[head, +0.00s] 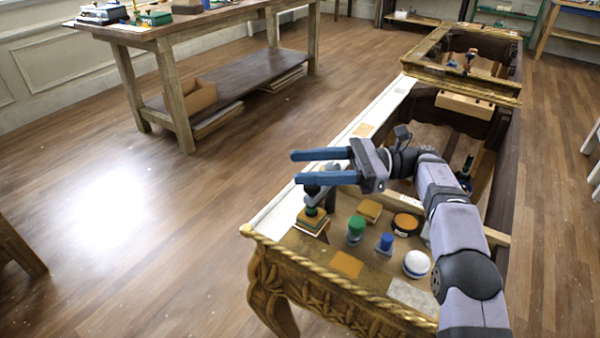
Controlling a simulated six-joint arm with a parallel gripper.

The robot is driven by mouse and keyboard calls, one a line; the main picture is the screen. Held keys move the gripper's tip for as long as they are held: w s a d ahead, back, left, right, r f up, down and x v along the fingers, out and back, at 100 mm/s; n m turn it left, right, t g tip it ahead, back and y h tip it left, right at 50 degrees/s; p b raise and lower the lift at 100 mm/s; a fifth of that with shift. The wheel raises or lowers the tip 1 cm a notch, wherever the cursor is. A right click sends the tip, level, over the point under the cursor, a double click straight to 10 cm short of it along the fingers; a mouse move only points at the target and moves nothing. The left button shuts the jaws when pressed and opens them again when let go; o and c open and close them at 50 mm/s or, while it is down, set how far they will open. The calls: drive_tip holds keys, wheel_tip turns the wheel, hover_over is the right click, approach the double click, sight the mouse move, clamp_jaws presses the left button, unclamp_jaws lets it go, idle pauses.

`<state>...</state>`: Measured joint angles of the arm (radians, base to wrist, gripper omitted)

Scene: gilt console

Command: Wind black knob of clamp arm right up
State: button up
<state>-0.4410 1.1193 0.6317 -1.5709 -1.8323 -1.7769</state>
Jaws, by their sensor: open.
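My gripper (297,167) is open, with two blue fingers pointing left above the near left part of the gilt console (375,310). Nothing shows between the fingers. Just below the lower finger, a small green piece with a dark top (312,200) stands on a stack of blocks at the console's left edge. The finger partly covers its top, and I cannot tell whether they touch. A dark upright fitting (467,166) stands inside the console, right of my wrist. Another small dark fitting (470,58) is at the far crossbar. I cannot make out which of these is the clamp arm's black knob.
Near my gripper on the console stand a green-topped jar (355,229), a blue-capped piece (385,243), an orange-topped black tin (406,223) and a white round piece (416,263). A workbench (170,38) stands at back left. The floor between is clear.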

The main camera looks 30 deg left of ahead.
wheel_tip(320, 180, up, 4)
drive_tip(key=w+a+m+t+y+b, duration=0.1)
drive_tip(key=a+m+t+y+b, duration=0.1)
drive_tip(key=m+t+y+b, duration=0.55)
drive_tip(key=d+f+m+t+h, duration=0.1)
drive_tip(key=d+f+t, duration=0.1)
drive_tip(key=s+d+f+m+t+h, duration=0.1)
drive_tip(key=d+f+t, duration=0.1)
drive_tip(key=t, duration=0.1)
drive_tip(key=s+d+f+m+t+h, duration=0.1)
drive_tip(key=f+t+h, duration=0.1)
drive_tip(key=t, duration=0.1)
drive_tip(key=shift+s+d+t, duration=0.15)
drive_tip(key=shift+d+t, duration=0.1)
drive_tip(key=shift+d, duration=0.15)
drive_tip(key=f+x, duration=0.1)
drive_tip(key=x, duration=0.5)
drive_tip(key=shift+a+m+t, duration=0.2)
drive_tip(key=shift+m+t, duration=0.1)
drive_tip(key=shift+m, duration=0.15)
drive_tip(key=shift+f, duration=0.15)
drive_tip(key=c, duration=1.1)
